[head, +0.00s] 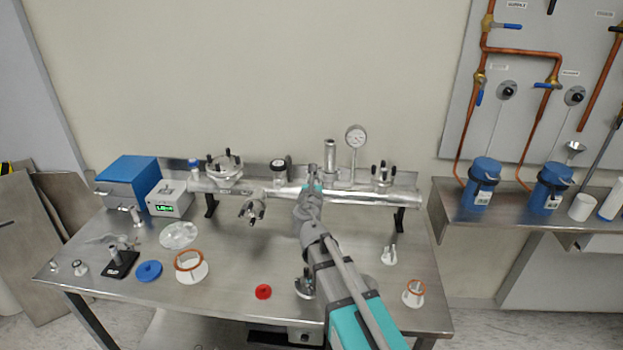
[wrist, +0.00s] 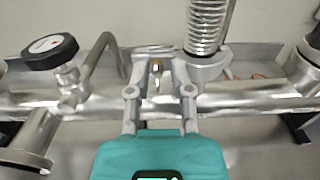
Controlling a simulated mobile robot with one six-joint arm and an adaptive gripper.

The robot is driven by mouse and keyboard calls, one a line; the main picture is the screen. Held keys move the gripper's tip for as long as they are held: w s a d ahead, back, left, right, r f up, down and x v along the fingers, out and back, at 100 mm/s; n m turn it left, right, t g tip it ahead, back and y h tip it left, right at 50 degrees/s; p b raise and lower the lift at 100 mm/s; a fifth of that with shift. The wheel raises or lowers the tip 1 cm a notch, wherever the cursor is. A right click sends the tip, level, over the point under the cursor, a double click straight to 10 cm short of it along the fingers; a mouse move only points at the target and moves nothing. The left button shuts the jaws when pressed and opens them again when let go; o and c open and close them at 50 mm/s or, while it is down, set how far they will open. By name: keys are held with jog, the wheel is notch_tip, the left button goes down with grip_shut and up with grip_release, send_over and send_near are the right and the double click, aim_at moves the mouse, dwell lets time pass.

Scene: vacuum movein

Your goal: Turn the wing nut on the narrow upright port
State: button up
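My gripper (head: 313,183) reaches over the horizontal metal pipe (head: 350,197) on the table. In the wrist view my gripper (wrist: 157,68) has its two grey fingers apart. A small metal part with a brass tint (wrist: 157,64) shows between the fingertips; it may be the wing nut, but its wings are not clear. I cannot tell whether the fingers touch it. Just right of the fingertips a narrow upright port with a ribbed column (wrist: 208,25) rises from a clamped flange (wrist: 205,66). The column also shows in the head view (head: 330,156); my arm hides part of its surroundings.
A round gauge (head: 356,138) and a clamped flange (head: 383,178) are to the right. Loose rings, a red cap (head: 263,291) and fittings lie on the table front.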

jog(key=shift+a, duration=0.1)
jog(key=shift+c, duration=0.2)
grip_shut()
jog(key=shift+s, duration=0.1)
